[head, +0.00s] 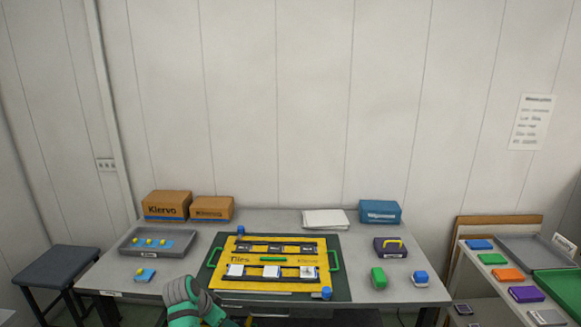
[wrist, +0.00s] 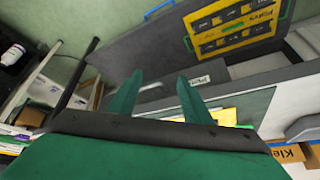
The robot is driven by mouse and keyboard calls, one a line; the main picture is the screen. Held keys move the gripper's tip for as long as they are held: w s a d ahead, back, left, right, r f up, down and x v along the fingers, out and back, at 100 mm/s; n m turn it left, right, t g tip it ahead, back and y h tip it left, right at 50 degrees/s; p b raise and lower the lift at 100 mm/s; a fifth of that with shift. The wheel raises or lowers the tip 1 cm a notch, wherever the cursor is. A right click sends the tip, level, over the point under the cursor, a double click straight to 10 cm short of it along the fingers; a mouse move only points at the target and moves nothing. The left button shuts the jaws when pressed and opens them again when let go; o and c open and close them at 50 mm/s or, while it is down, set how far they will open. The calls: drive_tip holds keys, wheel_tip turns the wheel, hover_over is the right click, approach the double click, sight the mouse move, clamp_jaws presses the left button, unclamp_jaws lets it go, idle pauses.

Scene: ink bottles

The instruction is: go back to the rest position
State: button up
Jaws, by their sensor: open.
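My gripper (wrist: 160,78) shows in the wrist view as two green fingers spread apart, with nothing between them. In the head view a grey and green part of my arm shows at the bottom edge, in front of the table (head: 386,293). The fingertips cannot be made out there. The yellow tile board (head: 232,284) lies on a dark green mat (head: 340,287) in the middle of the table.
Cardboard boxes (head: 167,206) and a blue box (head: 380,211) stand at the back. A green bottle (head: 378,278) and blue-capped bottles are near the front right. A stool (head: 57,261) is left, a side shelf right.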

drive_tip(key=s+d+f+n+t+y, duration=0.1)
drive_tip(key=s+d+f+n+t, duration=0.1)
drive_tip(key=s+d+f, duration=0.65)
drive_tip(key=s+d+f+n+t+y, duration=0.15)
drive_tip(key=s+d+f, duration=0.4)
drive_tip(key=f, duration=0.65)
drive_tip(key=s+d+f+n+t, duration=0.2)
drive_tip(key=s+d, duration=0.1)
drive_tip(key=s, duration=0.7)
drive_tip(key=s+d+r+n+t, duration=0.1)
drive_tip(key=s+r, duration=0.2)
drive_tip(key=s, duration=0.6)
drive_tip(key=s+d+r+n+t, duration=0.15)
drive_tip(key=s+r, duration=0.25)
drive_tip(key=s, duration=0.5)
drive_tip(key=s+r+t, duration=0.1)
drive_tip(key=s+r, duration=0.5)
drive_tip(key=r, duration=0.2)
drive_tip(key=s+d+r+t, duration=0.1)
drive_tip(key=s+r, duration=0.5)
drive_tip(key=r, duration=0.3)
drive_tip(key=shift+s+t, duration=0.4)
drive_tip(key=shift+y, duration=0.25)
